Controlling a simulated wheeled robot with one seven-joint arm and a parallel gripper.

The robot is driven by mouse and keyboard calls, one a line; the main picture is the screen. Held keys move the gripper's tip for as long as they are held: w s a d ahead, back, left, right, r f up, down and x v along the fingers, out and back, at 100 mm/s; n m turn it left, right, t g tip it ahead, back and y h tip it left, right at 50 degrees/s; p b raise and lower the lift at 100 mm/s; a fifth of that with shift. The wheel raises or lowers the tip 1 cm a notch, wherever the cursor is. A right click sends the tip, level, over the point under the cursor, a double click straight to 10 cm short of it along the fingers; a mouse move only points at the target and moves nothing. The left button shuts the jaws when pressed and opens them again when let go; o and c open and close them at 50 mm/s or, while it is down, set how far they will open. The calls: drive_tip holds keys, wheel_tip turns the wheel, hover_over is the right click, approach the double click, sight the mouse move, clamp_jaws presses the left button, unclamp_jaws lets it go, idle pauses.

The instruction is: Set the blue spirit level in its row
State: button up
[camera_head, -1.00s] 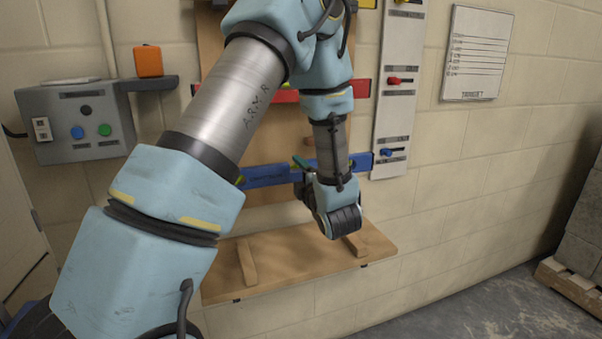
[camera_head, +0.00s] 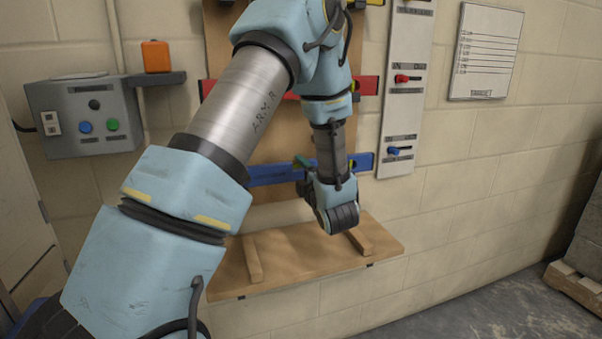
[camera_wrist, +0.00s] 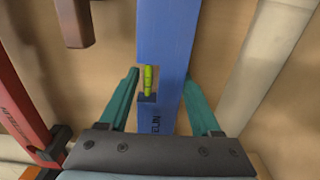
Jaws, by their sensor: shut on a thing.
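The blue spirit level (camera_head: 272,172) lies nearly level across the lower part of the wooden wall board, its middle hidden by my arm. My gripper (camera_head: 306,164) is shut on it near the middle of its length. In the wrist view, the blue level (camera_wrist: 170,45) runs up between the two teal fingers of my gripper (camera_wrist: 163,88), with its green vial showing. Whether the level touches the board behind it cannot be told.
A red level (camera_head: 367,86) spans the board above. A label strip (camera_head: 403,110) with coloured knobs is at the right. A wooden shelf (camera_head: 300,262) juts out below. A control box (camera_head: 85,115) and an orange block (camera_head: 156,56) are at the left.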

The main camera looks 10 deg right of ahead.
idle(0.4)
drive_tip(key=o, duration=1.6)
drive_tip(key=shift+c, duration=0.2)
drive_tip(key=shift+s, duration=0.1)
drive_tip(key=shift+s+f, duration=0.1)
drive_tip(key=shift+s, duration=0.1)
drive_tip(key=s+d+b, duration=0.1)
drive_tip(key=s+b, duration=0.2)
drive_tip(key=s, duration=0.5)
drive_tip(key=shift+s, duration=0.2)
